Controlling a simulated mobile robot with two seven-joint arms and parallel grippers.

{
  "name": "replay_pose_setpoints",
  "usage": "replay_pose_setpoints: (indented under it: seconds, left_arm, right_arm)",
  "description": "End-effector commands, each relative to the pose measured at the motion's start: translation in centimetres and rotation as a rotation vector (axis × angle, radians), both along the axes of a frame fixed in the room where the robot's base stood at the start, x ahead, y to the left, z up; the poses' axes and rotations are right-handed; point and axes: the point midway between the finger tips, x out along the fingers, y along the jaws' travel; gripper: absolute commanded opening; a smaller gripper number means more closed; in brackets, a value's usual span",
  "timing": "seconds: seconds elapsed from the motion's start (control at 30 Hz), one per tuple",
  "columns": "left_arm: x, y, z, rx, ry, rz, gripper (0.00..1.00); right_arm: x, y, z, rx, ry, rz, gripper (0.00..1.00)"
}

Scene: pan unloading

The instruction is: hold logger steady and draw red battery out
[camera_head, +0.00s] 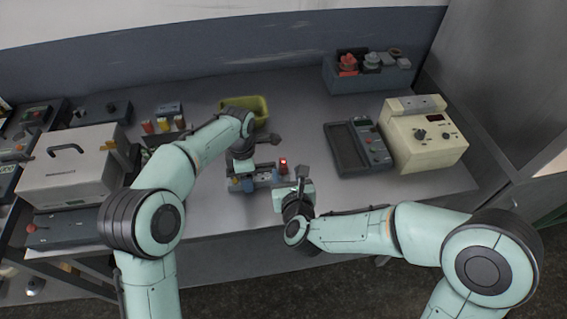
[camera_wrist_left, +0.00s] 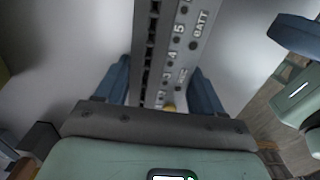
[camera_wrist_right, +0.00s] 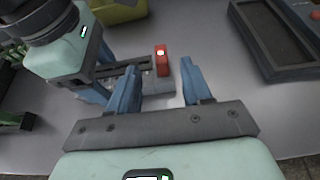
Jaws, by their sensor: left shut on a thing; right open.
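The logger (camera_head: 264,177) is a long grey block with a row of slots and terminals, lying on the bench. In the left wrist view the logger (camera_wrist_left: 178,45) shows its numbers and a BATT label. My left gripper (camera_wrist_left: 160,88) is shut on the logger, one blue finger on each side. The red battery (camera_head: 283,165) stands upright at the logger's right end, with a bright spot on its top. In the right wrist view the battery (camera_wrist_right: 162,60) is just beyond my right gripper (camera_wrist_right: 157,82). That gripper is open and empty, its fingers apart on either side of the battery's line.
A yellow-green bin (camera_head: 246,106) stands behind the logger. A dark tray (camera_head: 345,148) and a cream instrument (camera_head: 422,135) are to the right. A white case (camera_head: 75,168) is at the left. Bare bench lies between the logger and the dark tray.

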Motion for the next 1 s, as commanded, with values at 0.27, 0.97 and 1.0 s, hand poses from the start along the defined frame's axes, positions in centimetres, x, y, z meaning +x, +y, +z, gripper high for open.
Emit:
replay_pose_setpoints:
  seconds: [0.27,0.97,1.0]
  left_arm:
    - [0.0,0.0,0.1,-0.001,-0.002,0.0,0.24]
    - [0.1,0.0,0.1,-0.001,-0.002,0.0,0.24]
    - [0.1,0.0,0.1,-0.001,-0.002,0.0,0.24]
  right_arm:
    - [5.0,0.9,-2.1,-0.001,0.0,0.002,0.49]
    - [8.2,1.4,-3.4,-0.003,-0.001,0.003,0.29]
    - [8.2,1.4,-3.4,-0.003,-0.001,0.003,0.16]
